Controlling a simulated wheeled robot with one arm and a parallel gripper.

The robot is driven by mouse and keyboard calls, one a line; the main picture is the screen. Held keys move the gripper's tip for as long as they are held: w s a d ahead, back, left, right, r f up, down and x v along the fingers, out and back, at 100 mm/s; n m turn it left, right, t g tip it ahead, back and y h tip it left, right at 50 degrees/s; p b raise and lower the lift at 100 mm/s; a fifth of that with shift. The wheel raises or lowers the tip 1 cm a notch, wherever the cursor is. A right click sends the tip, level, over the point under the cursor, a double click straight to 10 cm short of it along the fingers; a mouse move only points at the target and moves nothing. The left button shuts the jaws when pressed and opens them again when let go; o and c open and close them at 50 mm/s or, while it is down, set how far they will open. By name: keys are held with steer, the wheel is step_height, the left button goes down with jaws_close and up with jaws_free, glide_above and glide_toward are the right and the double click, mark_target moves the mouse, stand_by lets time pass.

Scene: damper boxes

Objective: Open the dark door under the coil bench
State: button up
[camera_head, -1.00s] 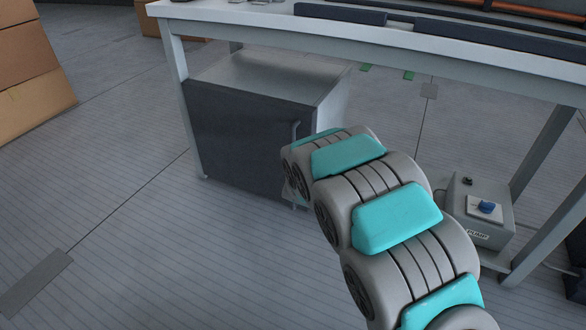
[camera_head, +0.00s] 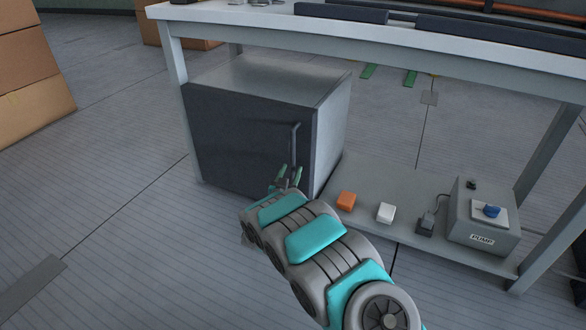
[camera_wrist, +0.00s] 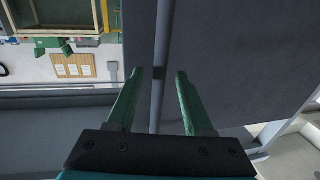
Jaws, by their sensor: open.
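The dark door (camera_head: 235,140) is the front of a grey cabinet (camera_head: 275,78) under the coil bench (camera_head: 350,32). It looks shut. Its upright bar handle (camera_head: 294,145) is near the door's right edge. My gripper (camera_head: 287,178) is in front of the door at the handle's lower end. In the wrist view my gripper (camera_wrist: 158,75) is open, and the handle (camera_wrist: 161,50) runs between its two green fingers, with the door (camera_wrist: 230,60) behind. I cannot tell whether a finger touches the handle.
A low shelf right of the cabinet holds an orange block (camera_head: 346,201), a white block (camera_head: 385,212) and a pump box (camera_head: 482,218). Cardboard boxes (camera_head: 30,65) stand at the far left. The floor in front of the door is clear.

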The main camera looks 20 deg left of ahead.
steer(key=shift+w+a+f, duration=0.1)
steer(key=shift+w+a, duration=0.05)
steer(key=shift+w, duration=1.3)
jaws_close()
stand_by(0.4)
